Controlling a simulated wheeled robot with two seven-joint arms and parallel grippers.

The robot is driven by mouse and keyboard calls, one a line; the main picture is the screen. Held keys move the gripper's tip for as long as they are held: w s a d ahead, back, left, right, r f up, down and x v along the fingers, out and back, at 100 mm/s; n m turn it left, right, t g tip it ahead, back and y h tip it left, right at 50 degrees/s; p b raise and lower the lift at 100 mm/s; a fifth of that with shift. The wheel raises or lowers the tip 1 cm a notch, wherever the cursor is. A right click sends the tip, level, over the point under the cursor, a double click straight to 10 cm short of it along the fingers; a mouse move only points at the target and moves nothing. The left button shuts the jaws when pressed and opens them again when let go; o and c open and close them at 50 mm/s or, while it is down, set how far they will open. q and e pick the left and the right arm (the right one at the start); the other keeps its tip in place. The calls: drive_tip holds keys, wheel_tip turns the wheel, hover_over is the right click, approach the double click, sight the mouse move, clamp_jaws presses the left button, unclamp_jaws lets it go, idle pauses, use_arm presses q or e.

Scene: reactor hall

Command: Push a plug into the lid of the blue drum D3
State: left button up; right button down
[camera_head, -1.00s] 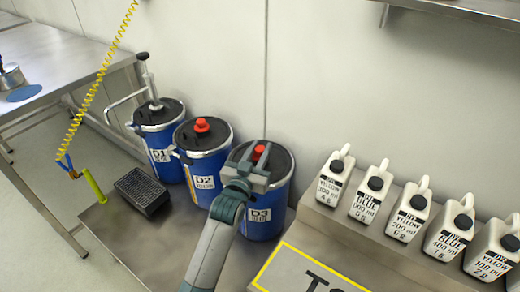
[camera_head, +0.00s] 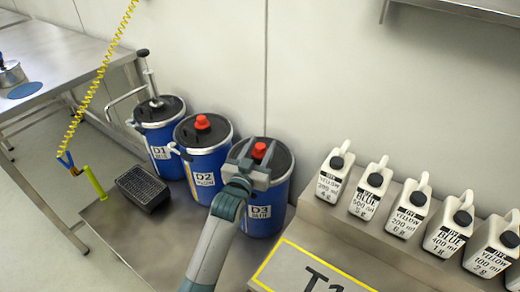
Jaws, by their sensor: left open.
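The blue drum D3 (camera_head: 264,218) stands nearest to me of three drums, with a dark lid (camera_head: 282,163). A red plug (camera_head: 259,149) shows on this lid, just beyond my left gripper (camera_head: 256,163). My left gripper is open over the lid, with its fingers close to the plug. The gripper hides the plug's lower part, so I cannot tell how deep it sits. My right gripper is not in view.
Blue drum D2 (camera_head: 204,180) has a red plug (camera_head: 202,122) in its lid. Drum D1 (camera_head: 160,154) carries a pump (camera_head: 149,75). A black grated box (camera_head: 142,188) stands at left. Several white jugs (camera_head: 408,211) line a raised ledge at right. A yellow coiled hose (camera_head: 90,93) hangs at left.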

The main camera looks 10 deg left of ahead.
use_arm(q)
drive_tip(key=shift+a+f, duration=0.2)
drive_tip(key=shift+f, duration=0.3)
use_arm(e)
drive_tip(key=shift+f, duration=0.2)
use_arm(q)
drive_tip(key=shift+s+f, duration=0.1)
drive_tip(key=shift+s, duration=0.35)
drive_tip(key=s+a+r, duration=0.1)
drive_tip(key=s, duration=1.5)
drive_tip(key=shift+s+a+b, duration=0.2)
drive_tip(key=shift+a+b, duration=0.15)
drive_tip(key=shift+a, duration=0.05)
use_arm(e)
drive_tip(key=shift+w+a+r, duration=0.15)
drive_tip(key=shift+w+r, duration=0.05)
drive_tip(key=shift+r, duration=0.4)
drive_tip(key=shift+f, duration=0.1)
